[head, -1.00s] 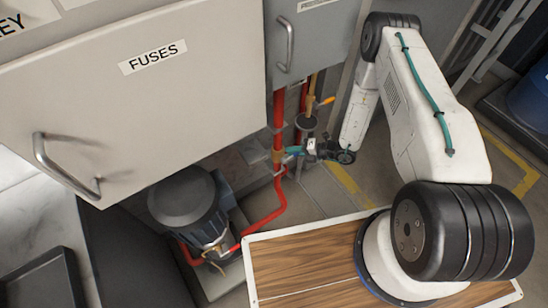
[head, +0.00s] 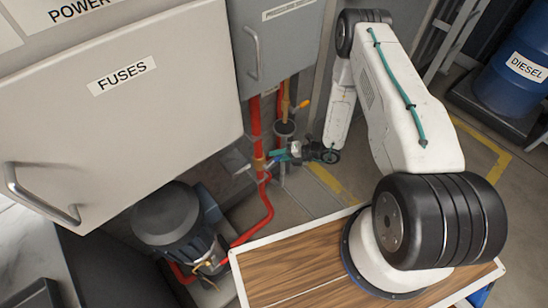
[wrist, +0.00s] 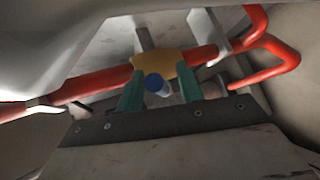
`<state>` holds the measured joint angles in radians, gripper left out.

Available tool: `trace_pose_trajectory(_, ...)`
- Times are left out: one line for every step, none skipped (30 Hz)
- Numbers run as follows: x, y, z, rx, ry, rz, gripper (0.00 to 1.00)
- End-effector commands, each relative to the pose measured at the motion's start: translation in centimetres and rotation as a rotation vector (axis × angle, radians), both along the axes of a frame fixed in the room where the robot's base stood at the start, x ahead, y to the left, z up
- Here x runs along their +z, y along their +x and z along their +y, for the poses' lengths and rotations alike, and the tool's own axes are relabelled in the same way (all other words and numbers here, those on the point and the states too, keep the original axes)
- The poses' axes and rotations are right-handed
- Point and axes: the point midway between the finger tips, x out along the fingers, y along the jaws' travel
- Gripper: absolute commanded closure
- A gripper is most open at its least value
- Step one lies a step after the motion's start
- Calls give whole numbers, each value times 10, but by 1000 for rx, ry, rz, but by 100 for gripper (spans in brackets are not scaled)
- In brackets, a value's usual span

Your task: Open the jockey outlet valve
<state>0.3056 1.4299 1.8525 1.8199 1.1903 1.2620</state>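A brass valve body (wrist: 158,65) sits on a red pipe in the wrist view. A blue rounded handle end (wrist: 153,84) shows in front of it. My gripper (wrist: 160,92) has its two teal fingers apart, one on each side of the blue end, with gaps visible. In the head view my gripper (head: 277,154) reaches left to the valve (head: 260,163) on the red vertical pipe, below the grey power cabinet. Whether a finger touches the handle cannot be told. The rest of the handle is hidden or too small to make out.
The fuses cabinet (head: 120,100) hangs at the left. A dark pump motor (head: 168,215) stands below it, with a red pipe (head: 262,222) bending toward the valve. A blue diesel drum (head: 515,75) stands at the right. Open floor (head: 315,190) lies below my gripper.

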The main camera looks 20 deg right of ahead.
Motion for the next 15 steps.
trace_pose_trajectory(4, -3, -8, -5, -1, -1, 63)
trace_pose_trajectory(6, -6, -12, -5, 0, 0, 63)
trace_pose_trajectory(8, -10, -17, -5, 0, 0, 63)
trace_pose_trajectory(11, -12, -22, -5, 0, 0, 63)
trace_pose_trajectory(13, -14, -26, -5, -1, -1, 63)
trace_pose_trajectory(16, -17, -32, -5, 0, -1, 63)
trace_pose_trajectory(18, -20, -36, -5, 0, -1, 63)
trace_pose_trajectory(19, -22, -39, -5, 0, -1, 63)
trace_pose_trajectory(21, -25, -44, -5, 1, -1, 63)
trace_pose_trajectory(23, -26, -47, -5, 1, -1, 63)
trace_pose_trajectory(24, -28, -49, -5, 0, -1, 63)
trace_pose_trajectory(25, -30, -52, -5, 1, -1, 63)
trace_pose_trajectory(26, -31, -54, -6, 1, -1, 63)
trace_pose_trajectory(27, -31, -55, -6, 1, -1, 63)
trace_pose_trajectory(27, -32, -56, -5, 1, -1, 63)
